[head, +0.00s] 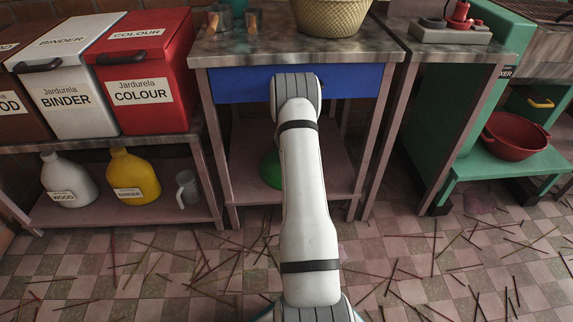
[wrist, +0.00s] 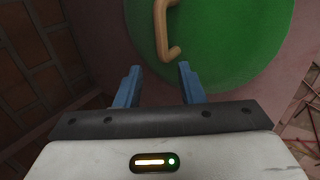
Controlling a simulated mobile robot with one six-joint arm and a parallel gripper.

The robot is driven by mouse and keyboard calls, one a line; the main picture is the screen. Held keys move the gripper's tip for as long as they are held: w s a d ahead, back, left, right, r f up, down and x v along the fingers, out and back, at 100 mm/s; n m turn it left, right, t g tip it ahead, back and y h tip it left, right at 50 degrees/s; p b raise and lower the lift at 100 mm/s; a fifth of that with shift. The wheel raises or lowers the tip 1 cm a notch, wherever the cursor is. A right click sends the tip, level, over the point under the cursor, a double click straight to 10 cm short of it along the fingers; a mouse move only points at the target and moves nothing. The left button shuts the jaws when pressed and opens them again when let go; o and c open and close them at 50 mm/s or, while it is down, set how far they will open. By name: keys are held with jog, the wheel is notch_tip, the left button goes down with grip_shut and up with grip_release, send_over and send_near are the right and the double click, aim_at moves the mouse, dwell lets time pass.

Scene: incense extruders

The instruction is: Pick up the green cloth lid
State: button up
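The green lid (wrist: 222,50) is a round green disc with a tan, bent handle (wrist: 161,32) on it, in the upper part of the wrist view. In the head view a part of the green lid (head: 270,170) shows on the lower shelf of the middle table, the rest hidden behind my arm. My gripper (wrist: 159,70) is open, its two blue fingers apart with nothing between them. The handle's lower end is just beyond the fingertips, in line with the gap. My gripper is hidden in the head view.
The lid lies on the pinkish lower shelf (head: 333,170), between the table legs and under the blue drawer front (head: 237,85). Left stand a white jug (head: 68,180) and a yellow jug (head: 132,175). Thin sticks litter the tiled floor.

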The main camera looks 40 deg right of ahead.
jog(key=shift+s+p+x, duration=0.15)
jog(key=shift+p+x, duration=0.05)
jog(key=shift+x, duration=1.45)
jog(key=shift+s+p+x, duration=0.15)
jog(key=shift+p+x, duration=0.05)
jog(key=shift+x, duration=1.45)
jog(key=shift+d+f, duration=0.1)
jog(key=shift+c, duration=0.2)
grip_shut()
